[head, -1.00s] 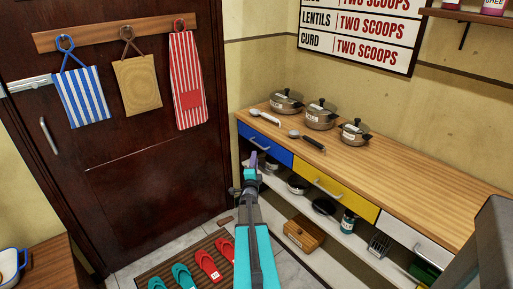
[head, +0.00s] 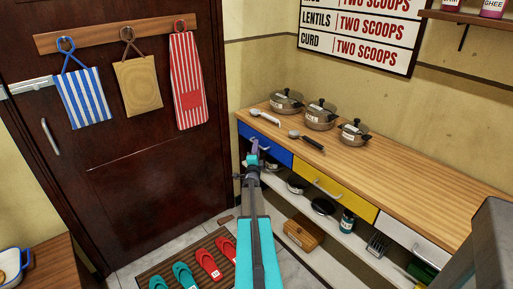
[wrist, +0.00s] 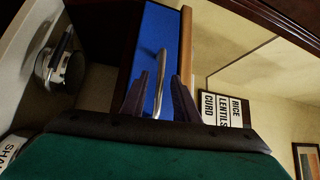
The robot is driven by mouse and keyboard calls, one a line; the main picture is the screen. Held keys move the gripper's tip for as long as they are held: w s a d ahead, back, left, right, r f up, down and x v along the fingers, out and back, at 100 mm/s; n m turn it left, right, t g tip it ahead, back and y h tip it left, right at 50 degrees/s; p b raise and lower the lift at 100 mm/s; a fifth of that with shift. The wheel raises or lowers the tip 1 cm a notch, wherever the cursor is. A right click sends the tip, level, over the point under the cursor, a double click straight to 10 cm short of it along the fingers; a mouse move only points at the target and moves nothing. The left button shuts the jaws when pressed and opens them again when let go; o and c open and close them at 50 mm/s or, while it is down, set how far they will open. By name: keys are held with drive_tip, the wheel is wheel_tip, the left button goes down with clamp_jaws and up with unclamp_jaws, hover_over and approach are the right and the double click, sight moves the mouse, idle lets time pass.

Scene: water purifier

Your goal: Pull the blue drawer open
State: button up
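The blue drawer (head: 280,155) is at the left end of the wooden-topped counter, its front looking flush with the counter. My gripper (head: 253,147) is in front of it and covers part of it and most of its handle in the head view. In the wrist view the blue drawer front (wrist: 174,50) stands on its side, with its silver handle (wrist: 160,68) showing. My gripper (wrist: 161,82) is open there, one finger on each side of the handle in the picture, with gaps on both sides. I cannot tell how deep the handle lies between the fingers.
A yellow drawer (head: 338,190) and a white drawer (head: 412,243) are to the right. Several pots and two utensils stand on the countertop (head: 400,175). Shelves below hold pans, a jar and a wooden box (head: 303,234). Slippers lie on a mat (head: 225,270).

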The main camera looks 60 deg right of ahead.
drive_tip(key=shift+w+d, duration=0.15)
drive_tip(key=shift+d, duration=0.15)
